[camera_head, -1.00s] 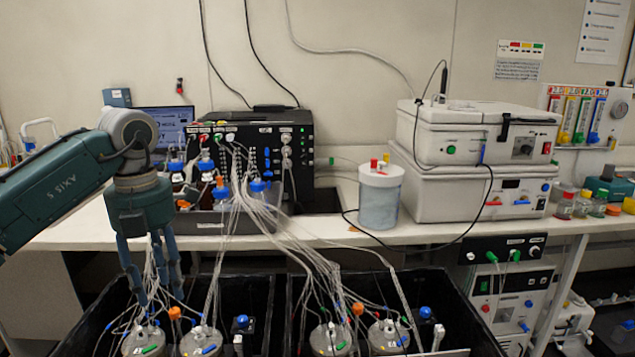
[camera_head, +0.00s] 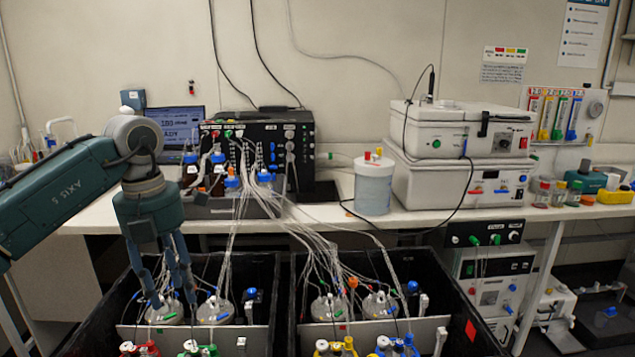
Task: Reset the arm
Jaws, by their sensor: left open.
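My left gripper (camera_head: 170,290) hangs from the teal left arm at the left of the head view. Its blue fingers point down and are apart, with nothing seen between them. Whether the fingers touch the tubes or vessel cannot be told. My right gripper is not in view.
The right black bin (camera_head: 450,290) holds more vessels (camera_head: 328,306) with tubes running up to the black control unit (camera_head: 300,150). A white container (camera_head: 373,188) and stacked white machines (camera_head: 455,185) stand on the bench (camera_head: 425,218).

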